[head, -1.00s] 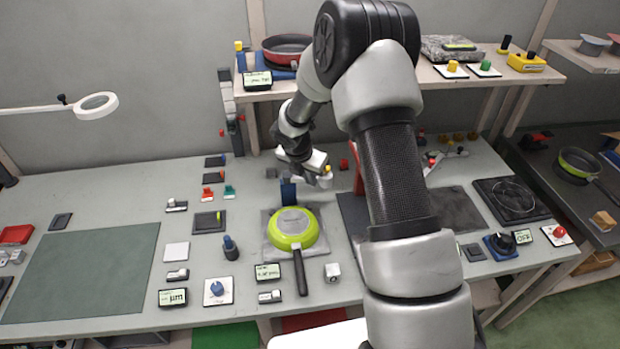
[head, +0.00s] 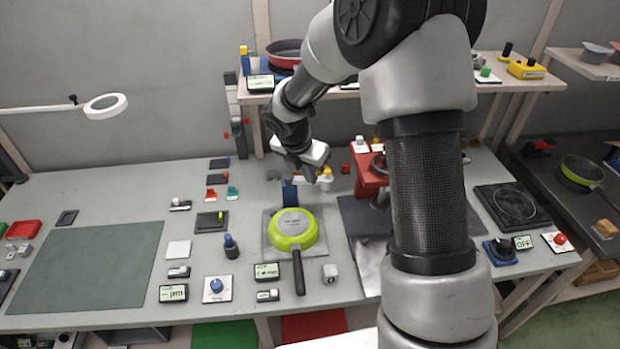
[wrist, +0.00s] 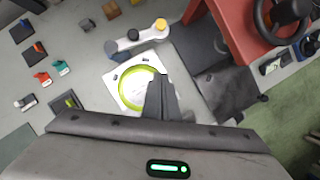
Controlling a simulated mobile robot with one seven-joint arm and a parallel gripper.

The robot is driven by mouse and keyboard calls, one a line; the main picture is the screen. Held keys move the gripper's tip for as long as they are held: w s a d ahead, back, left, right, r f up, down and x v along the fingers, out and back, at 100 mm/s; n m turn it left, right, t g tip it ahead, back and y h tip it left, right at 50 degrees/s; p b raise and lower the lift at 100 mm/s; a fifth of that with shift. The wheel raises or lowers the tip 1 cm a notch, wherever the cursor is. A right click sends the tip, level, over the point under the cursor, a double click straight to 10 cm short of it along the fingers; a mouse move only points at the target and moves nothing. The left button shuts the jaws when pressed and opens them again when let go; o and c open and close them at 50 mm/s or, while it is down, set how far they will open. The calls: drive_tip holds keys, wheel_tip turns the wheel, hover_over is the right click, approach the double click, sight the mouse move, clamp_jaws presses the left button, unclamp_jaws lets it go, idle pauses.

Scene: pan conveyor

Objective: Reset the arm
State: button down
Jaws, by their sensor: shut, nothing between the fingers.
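My gripper (head: 307,176) hangs above the workbench at its middle, behind the green pan, with its fingers pointing down. In the wrist view my gripper (wrist: 163,88) shows its dark fingers closed together with nothing between them. In the wrist view the green pan (wrist: 128,78) is partly hidden behind the fingers. A dark blue upright block (head: 289,193) stands just behind the pan, below the gripper.
A red press-like stand (head: 369,183) is right of the gripper, partly hidden by my arm. A shelf (head: 372,93) with a red pan (head: 285,52) runs along the back. Small blocks, knobs and displays lie left of the pan. A dark green mat (head: 85,265) is clear.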

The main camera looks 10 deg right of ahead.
drive_tip(key=s+d+r+m, duration=0.3)
drive_tip(key=s+r+m, duration=1)
drive_tip(key=r, duration=0.4)
drive_tip(key=s+a+r+m+t+y, duration=0.1)
drive_tip(key=s+r+m, duration=0.1)
drive_tip(key=s+m, duration=0.5)
drive_tip(key=s+a+r+m+t+y, duration=0.1)
drive_tip(key=s+r+m, duration=0.1)
drive_tip(key=s+m, duration=0.5)
drive_tip(key=shift+s+r+m+y, duration=0.35)
drive_tip(key=shift+s+m+y, duration=0.05)
drive_tip(key=shift+s, duration=0.75)
